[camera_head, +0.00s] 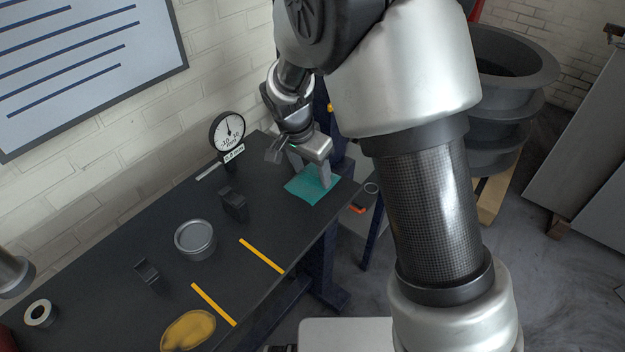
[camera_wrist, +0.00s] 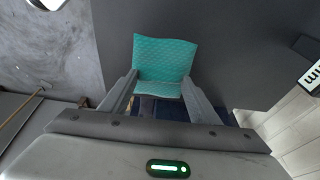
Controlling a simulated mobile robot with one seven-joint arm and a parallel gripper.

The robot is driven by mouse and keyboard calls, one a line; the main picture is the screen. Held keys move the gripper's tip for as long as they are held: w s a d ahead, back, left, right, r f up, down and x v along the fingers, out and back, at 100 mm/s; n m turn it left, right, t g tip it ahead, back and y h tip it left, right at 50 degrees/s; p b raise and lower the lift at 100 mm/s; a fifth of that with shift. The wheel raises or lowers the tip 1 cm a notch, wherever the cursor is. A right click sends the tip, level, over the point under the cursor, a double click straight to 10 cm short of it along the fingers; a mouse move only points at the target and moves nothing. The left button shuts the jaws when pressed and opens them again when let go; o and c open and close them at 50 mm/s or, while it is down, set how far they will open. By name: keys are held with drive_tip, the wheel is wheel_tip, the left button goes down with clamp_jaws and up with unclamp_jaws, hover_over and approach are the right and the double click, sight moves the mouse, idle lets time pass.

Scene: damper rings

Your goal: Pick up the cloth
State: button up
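The teal cloth (camera_head: 312,190) lies flat near the right end of the dark table, close to its edge. It shows a quilted texture in the wrist view (camera_wrist: 165,56). My gripper (camera_head: 299,170) is over the cloth, pointing down. In the wrist view my gripper (camera_wrist: 160,84) has its two fingers wide apart with nothing clamped between them. The cloth's lower part shows between the fingers, and the rest extends beyond the tips. I cannot tell whether a fingertip touches the cloth.
A dial gauge (camera_head: 227,131) stands behind the cloth to the left. A round grey tin (camera_head: 195,240), black holders (camera_head: 233,204) and (camera_head: 147,272), yellow strips (camera_head: 262,256), a yellow patch (camera_head: 189,331) and a white roll (camera_head: 40,313) are farther left. Bare tabletop surrounds the cloth's left side.

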sight(310, 182)
drive_tip(key=c, duration=0.3)
drive_tip(key=shift+a+r, duration=0.1)
drive_tip(key=shift+r, duration=0.05)
drive_tip(key=shift+c, duration=0.2)
drive_tip(key=shift+s+r, duration=0.1)
drive_tip(key=shift+r, duration=0.15)
wheel_tip(310, 182, up, 11)
drive_tip(key=s+a, duration=1.2)
drive_tip(key=s, duration=0.3)
drive_tip(key=shift+s+f, duration=0.15)
drive_tip(key=shift+s, duration=0.15)
drive_tip(key=shift+a, duration=0.1)
